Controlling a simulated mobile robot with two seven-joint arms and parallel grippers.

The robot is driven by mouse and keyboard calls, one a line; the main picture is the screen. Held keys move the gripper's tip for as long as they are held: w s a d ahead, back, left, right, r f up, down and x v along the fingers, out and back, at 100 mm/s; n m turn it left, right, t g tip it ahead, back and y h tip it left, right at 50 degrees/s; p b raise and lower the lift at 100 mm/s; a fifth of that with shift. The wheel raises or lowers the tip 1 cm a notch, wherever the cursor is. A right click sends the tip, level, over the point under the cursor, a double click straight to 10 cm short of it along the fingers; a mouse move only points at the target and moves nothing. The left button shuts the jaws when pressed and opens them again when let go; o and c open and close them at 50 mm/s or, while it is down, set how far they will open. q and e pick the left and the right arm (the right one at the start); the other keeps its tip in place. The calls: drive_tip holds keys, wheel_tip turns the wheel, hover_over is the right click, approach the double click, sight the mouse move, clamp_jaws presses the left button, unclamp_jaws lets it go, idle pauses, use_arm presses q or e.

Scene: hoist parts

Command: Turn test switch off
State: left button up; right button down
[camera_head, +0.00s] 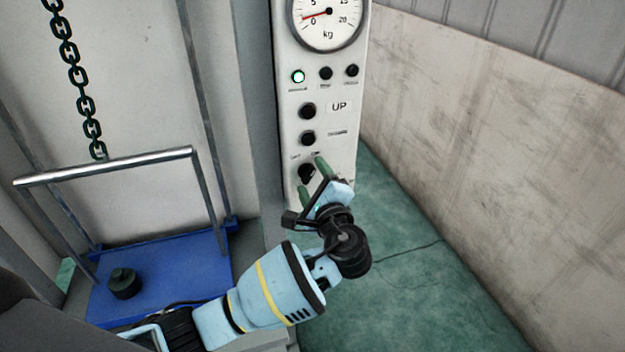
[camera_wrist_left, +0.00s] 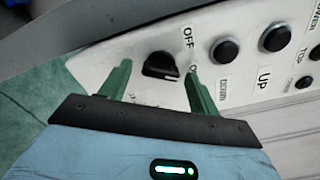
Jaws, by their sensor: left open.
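The test switch (camera_head: 306,172) is a black rotary knob low on the white control panel (camera_head: 291,120). In the left wrist view the knob (camera_wrist_left: 161,65) shows between my two green fingers, with an OFF label beside it. My left gripper (camera_head: 312,175) is open, with its fingertips at the panel on either side of the knob. I cannot tell whether the fingers touch it. Part of the knob is hidden by the gripper in the head view. My right gripper is not in view.
Black buttons, including UP (camera_head: 308,111), sit above the knob, with a lit green lamp (camera_head: 298,77) and a kg gauge (camera_head: 328,22) higher up. A blue platform (camera_head: 190,270) with a metal rail (camera_head: 105,166) stands left. A concrete wall (camera_head: 480,140) is right.

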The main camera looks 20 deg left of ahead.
use_arm(q)
drive_tip(key=shift+w+a, duration=0.1)
drive_tip(key=c, duration=1)
